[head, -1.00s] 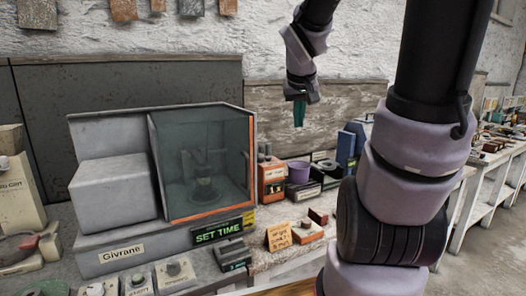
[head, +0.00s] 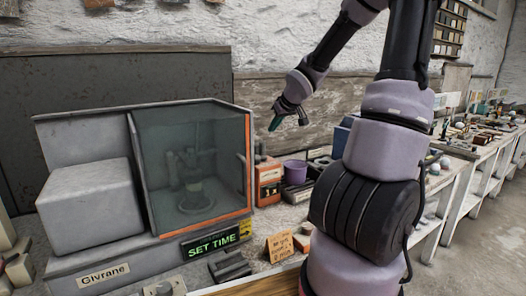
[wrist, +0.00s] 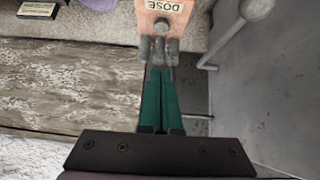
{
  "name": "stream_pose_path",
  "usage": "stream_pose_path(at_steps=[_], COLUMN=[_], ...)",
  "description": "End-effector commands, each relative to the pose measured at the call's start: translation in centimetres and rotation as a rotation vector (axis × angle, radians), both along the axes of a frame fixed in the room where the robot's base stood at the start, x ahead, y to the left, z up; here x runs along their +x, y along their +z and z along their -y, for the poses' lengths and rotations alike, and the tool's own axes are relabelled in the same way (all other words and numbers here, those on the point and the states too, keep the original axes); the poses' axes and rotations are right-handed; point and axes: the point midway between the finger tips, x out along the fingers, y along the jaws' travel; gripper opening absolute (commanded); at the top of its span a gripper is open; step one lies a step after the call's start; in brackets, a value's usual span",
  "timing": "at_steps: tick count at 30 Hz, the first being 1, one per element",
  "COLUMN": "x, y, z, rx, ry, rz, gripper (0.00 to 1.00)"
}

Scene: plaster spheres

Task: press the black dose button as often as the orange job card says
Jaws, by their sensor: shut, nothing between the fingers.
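The orange dose box (head: 268,182) stands on the bench just right of the glass-fronted machine. In the wrist view the dose box (wrist: 165,8) is at the top edge, with its DOSE label upside down and the round dark dose button (wrist: 161,25) below the label. My gripper (head: 274,124) is shut and empty, in the air above the bench. In the wrist view its grey-tipped green fingers (wrist: 158,50) are together and point toward the button; the gap to it cannot be judged. The orange job card (head: 280,246) stands at the bench front; its writing is too small to read.
The grey Givrane machine (head: 90,200) with a SET TIME display (head: 210,245) fills the left. A purple cup (head: 295,172) stands beside the dose box. In the wrist view a grey handle bar (wrist: 235,30) runs close right of the fingers.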

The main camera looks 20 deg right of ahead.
Motion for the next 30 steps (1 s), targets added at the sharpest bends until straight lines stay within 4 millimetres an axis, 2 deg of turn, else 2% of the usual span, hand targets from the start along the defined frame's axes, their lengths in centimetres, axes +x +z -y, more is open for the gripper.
stream_pose_path(at_steps=[14, 30], x=[0.3, 2.9], y=[-0.4, -3.2], z=[-0.2, -0.7], rx=[0.000, 0.002], ry=[0.001, 0.002], rz=[-0.001, -0.001], gripper=[0.00, 0.00])
